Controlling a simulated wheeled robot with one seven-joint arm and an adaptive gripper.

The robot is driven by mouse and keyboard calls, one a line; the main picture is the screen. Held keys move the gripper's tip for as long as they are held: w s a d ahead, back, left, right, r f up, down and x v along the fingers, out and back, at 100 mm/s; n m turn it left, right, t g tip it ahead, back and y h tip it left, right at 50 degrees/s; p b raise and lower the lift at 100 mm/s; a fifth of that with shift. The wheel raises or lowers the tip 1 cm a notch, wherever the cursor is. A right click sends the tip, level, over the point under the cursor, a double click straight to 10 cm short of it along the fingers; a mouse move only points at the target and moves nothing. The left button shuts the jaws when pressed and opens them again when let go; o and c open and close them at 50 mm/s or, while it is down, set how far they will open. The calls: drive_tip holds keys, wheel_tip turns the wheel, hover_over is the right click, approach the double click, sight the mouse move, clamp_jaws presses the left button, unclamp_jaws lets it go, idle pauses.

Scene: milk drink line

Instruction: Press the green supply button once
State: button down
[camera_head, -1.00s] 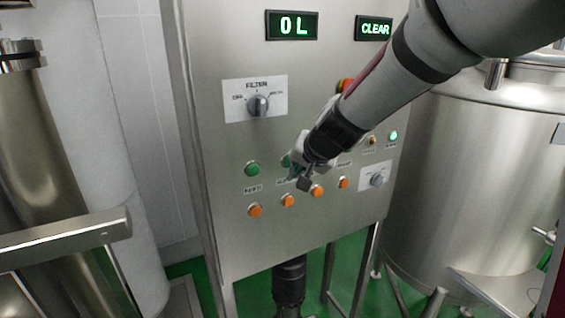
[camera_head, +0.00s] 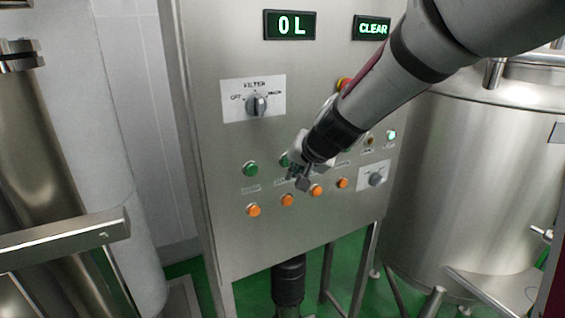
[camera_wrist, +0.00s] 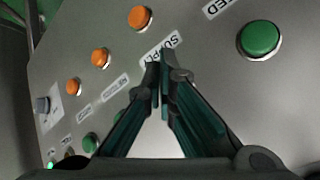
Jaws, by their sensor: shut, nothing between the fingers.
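A steel control panel (camera_head: 230,235) stands upright with a row of green buttons above a row of orange ones. In the head view, the second green button from the left (camera_head: 285,160) is partly covered by my gripper (camera_head: 299,176). In the wrist view, a label reading SUPPLY (camera_wrist: 160,46) shows just beyond the fingertips (camera_wrist: 163,80). The green button belonging to it is hidden behind the fingers there. The fingers are shut, empty and close to the panel. Whether they touch the button cannot be told.
The leftmost green button (camera_head: 250,169) stands clear, and several orange buttons (camera_head: 254,210) sit below. A FILTER knob (camera_head: 256,105) is higher up. The displays read 0 L (camera_head: 290,25) and CLEAR (camera_head: 371,28). A steel tank (camera_head: 450,190) stands at the right.

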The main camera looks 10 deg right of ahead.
drive_tip(key=shift+w+a, duration=0.15)
drive_tip(key=shift+w, duration=0.25)
drive_tip(key=shift+w+a, duration=0.1)
drive_tip(key=shift+w, duration=0.35)
idle(1.0)
drive_tip(key=shift+s, duration=0.1)
drive_tip(key=shift+s+d, duration=0.25)
drive_tip(key=shift+s, duration=0.5)
drive_tip(key=s, duration=0.1)
drive_tip(key=s+d+b, duration=0.1)
drive_tip(key=s, duration=0.2)
drive_tip(key=shift+s+d+b, duration=0.3)
drive_tip(key=shift+s, duration=0.1)
idle(0.4)
